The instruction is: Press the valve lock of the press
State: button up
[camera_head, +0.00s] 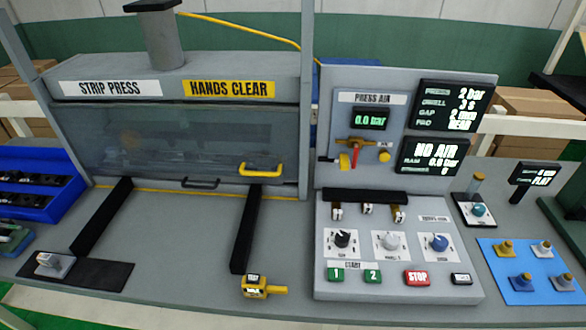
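The strip press (180,75) stands at the left with its clear guard (170,140) down. To its right is the grey press air panel (335,110). On it sits a brass valve (357,151) with a yellow part at its left. A round yellow knob (384,157) sits just right of the valve, with a small label above it. I cannot tell for sure which part is the valve lock. The gauge (370,119) above the valve reads 0.0 bar, and a display (432,156) reads NO AIR. My gripper is not in view.
Below the panel is a control box (330,230) with three dials, green buttons 1 and 2 and a red STOP button (417,278). A yellow tape measure (255,287) lies at the front. A blue bin (38,208) is at left, a blue mat (497,262) at right.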

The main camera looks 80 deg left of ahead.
aim_at(344, 165)
jog(key=u, duration=2.45)
